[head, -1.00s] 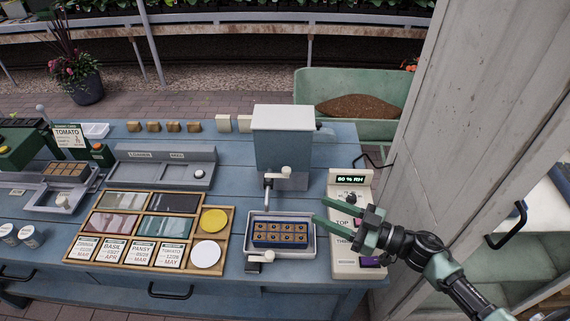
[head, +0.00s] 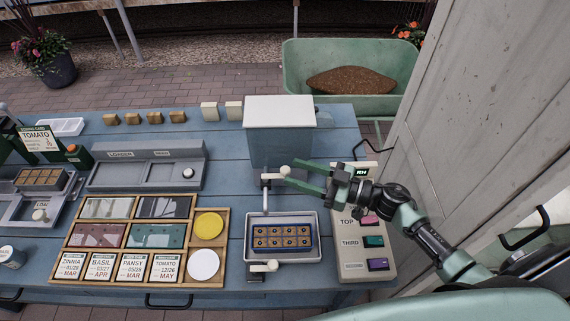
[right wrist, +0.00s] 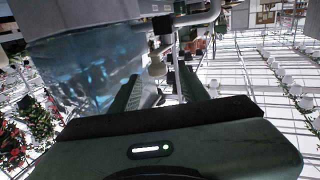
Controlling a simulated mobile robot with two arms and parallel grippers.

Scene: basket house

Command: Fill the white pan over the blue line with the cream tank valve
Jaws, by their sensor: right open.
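The tank (head: 278,148) with a cream lid stands at the back of the blue bench. A pipe runs down from it, with the cream tank valve (head: 285,171) on it. The white pan (head: 248,238) sits in front of the tank and holds a blue tray (head: 282,238) of brown plugs. I cannot make out the blue line or any water level. My right gripper (head: 290,175) is open, its fingertips at the valve knob, with no clear grip. In the right wrist view the knob (right wrist: 157,68) shows just beyond the open fingers (right wrist: 165,92). My left gripper is out of view.
A second cream knob (head: 265,266) is at the pan's front edge. A control panel (head: 350,240) with coloured buttons stands under my right arm. A wooden seed tray (head: 220,272) lies left of the pan. A grey door or wall (head: 480,130) rises at the right.

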